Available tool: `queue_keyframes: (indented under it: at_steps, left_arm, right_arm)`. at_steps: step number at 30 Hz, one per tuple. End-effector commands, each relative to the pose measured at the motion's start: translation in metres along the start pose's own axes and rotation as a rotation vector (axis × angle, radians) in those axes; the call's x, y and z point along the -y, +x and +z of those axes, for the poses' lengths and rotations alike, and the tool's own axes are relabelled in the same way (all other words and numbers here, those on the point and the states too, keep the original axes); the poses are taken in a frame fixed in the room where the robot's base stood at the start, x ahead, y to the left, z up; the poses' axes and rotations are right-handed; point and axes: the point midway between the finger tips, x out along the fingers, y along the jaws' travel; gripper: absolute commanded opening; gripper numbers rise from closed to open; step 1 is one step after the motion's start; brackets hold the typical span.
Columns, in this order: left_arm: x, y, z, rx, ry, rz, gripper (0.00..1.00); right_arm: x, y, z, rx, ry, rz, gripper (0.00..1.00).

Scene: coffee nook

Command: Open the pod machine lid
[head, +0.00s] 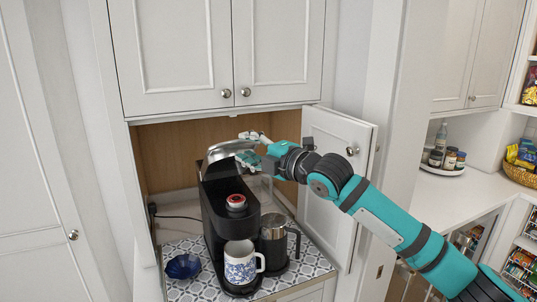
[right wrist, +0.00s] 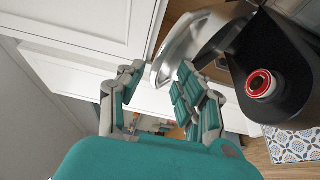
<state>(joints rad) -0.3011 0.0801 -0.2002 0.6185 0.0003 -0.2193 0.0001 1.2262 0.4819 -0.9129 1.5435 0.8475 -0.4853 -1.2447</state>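The black pod machine (head: 226,215) stands on the patterned mat in the cabinet nook. Its silver lid (head: 228,150) is raised at the back, and a red-topped pod (head: 236,201) shows in the uncovered top. In the right wrist view the lid (right wrist: 190,42) lies just beyond my fingertips, and the pod (right wrist: 262,84) shows to the right. My right gripper (head: 250,147) is at the lid's right side. Its fingers (right wrist: 160,72) are spread apart with nothing clearly held between them; whether a finger touches the lid I cannot tell. My left gripper is not in view.
A blue-and-white mug (head: 240,264) stands at the machine's front. A French press (head: 273,240) stands close on the right, and a dark blue bowl (head: 183,266) on the left. An open cabinet door (head: 338,165) is beside my right arm; upper cabinets (head: 230,50) hang above.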

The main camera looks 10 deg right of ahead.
Motion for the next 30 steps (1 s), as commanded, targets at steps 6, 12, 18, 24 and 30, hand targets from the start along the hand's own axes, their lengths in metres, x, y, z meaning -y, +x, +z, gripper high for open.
queue_keyframes:
  at_steps: [6, 12, 18, 24, 30]
  left_arm:
    - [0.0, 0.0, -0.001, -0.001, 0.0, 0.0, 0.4]
    - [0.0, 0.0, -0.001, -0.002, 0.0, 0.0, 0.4]
    - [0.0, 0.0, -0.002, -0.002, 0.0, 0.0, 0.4]
    - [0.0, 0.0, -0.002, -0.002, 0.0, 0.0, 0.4]
    - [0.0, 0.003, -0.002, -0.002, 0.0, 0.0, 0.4]
  right_arm:
    - [0.0, -0.05, 0.001, 0.002, -0.004, 0.0, 0.35]
    - [0.0, -0.083, 0.0, 0.001, -0.003, 0.001, 0.35]
    - [-0.001, -0.097, 0.0, 0.0, -0.003, 0.002, 0.35]
    - [-0.001, -0.098, -0.001, 0.0, -0.002, 0.002, 0.35]
    - [0.014, -0.093, 0.008, 0.016, 0.035, -0.005, 0.35]
